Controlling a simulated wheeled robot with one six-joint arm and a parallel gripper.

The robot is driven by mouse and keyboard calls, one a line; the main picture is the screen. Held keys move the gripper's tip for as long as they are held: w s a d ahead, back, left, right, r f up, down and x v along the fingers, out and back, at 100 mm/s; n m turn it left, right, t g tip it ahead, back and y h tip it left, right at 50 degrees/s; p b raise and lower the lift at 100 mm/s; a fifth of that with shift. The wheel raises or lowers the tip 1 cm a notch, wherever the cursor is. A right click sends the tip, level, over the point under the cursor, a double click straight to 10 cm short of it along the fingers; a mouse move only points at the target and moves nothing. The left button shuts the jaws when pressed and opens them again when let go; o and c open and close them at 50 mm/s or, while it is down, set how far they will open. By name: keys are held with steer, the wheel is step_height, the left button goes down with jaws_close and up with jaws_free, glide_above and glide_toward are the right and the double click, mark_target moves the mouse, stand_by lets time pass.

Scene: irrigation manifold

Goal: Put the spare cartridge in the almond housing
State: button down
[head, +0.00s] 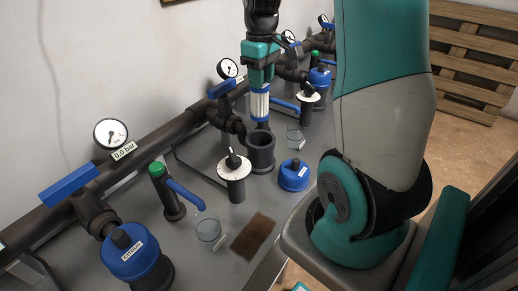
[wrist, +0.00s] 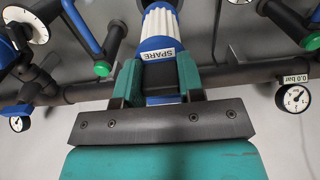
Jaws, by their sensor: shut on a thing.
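The spare cartridge (head: 259,104) is white and ribbed with blue ends. It hangs upright below my gripper (head: 260,72), which is shut on its upper end. In the wrist view the cartridge (wrist: 158,25) carries a SPARE label and sits between the green fingers of my gripper (wrist: 158,75). An open dark housing (head: 260,155) stands below the cartridge in the head view. The cartridge's lower end shows just above or behind its rim; I cannot tell whether it is over the mouth. No readable label names this housing as almond.
A blue cap (head: 293,176) lies on the grey bench right of the open housing. A blue-capped housing (head: 130,252) stands front left. A white dial valve (head: 234,168), a green-topped blue-handled valve (head: 166,190), a glass cup (head: 208,230) and a brown mat (head: 253,236) are nearby. A gauge (head: 110,133) reads 0.0 bar.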

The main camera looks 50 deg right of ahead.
step_height(320, 180, down, 18)
steer(key=shift+r, duration=0.25)
steer(key=shift+f, duration=0.15)
steer(key=c, duration=0.7)
jaws_free()
steer(key=shift+c, duration=0.2)
